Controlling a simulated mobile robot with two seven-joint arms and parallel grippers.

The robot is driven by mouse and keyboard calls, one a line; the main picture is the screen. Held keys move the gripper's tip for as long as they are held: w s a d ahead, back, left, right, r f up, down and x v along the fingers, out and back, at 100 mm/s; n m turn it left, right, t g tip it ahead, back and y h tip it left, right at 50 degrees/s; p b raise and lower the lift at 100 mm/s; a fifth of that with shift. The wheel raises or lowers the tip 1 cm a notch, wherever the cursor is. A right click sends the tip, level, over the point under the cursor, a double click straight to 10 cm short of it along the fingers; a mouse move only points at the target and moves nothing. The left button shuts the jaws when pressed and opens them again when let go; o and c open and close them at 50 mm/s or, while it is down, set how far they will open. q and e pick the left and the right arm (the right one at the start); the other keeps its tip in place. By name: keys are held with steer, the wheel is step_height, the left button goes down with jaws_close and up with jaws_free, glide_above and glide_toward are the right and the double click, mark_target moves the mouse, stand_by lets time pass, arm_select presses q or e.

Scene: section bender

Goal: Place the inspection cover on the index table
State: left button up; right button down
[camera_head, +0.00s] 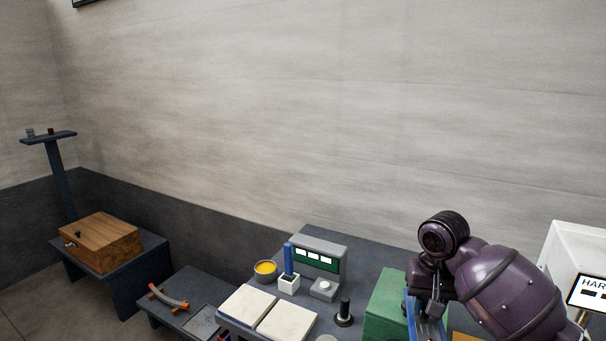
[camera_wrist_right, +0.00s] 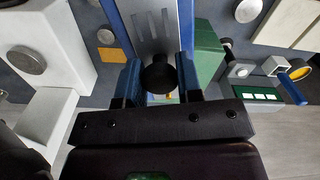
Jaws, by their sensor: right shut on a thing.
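In the right wrist view, a grey metal plate with slots (camera_wrist_right: 152,30) and a round black knob (camera_wrist_right: 158,76) appears to be the inspection cover. My right gripper (camera_wrist_right: 160,82) has its two blue fingers on either side of the knob and is shut on it. Blue sides flank the plate; I cannot tell whether the plate is seated or lifted. In the head view my right gripper (camera_head: 427,312) is at the lower right beside a green block (camera_head: 385,308), and the plate is mostly hidden. I cannot identify the index table with certainty. My left gripper is not in view.
The bench holds two cream pads (camera_head: 246,304), a yellow-filled bowl (camera_head: 265,271), a blue post in a white holder (camera_head: 289,284) and a black knob (camera_head: 344,312). A white cabinet (camera_head: 563,250) stands right. A wooden box (camera_head: 100,243) and a curved piece (camera_head: 167,296) are left.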

arm_select(q)
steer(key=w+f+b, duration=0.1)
steer(key=b, duration=0.2)
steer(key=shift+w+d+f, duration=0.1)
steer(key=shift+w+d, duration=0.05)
arm_select(e)
steer(key=s+a+f+n, duration=0.2)
steer(key=s+a+f, duration=0.1)
steer(key=s, duration=0.4)
steer(key=shift+s+a+f+n, duration=0.3)
steer(key=shift+s+a+f, duration=0.05)
steer(key=shift+f, duration=0.55)
steer(key=shift+s, duration=0.1)
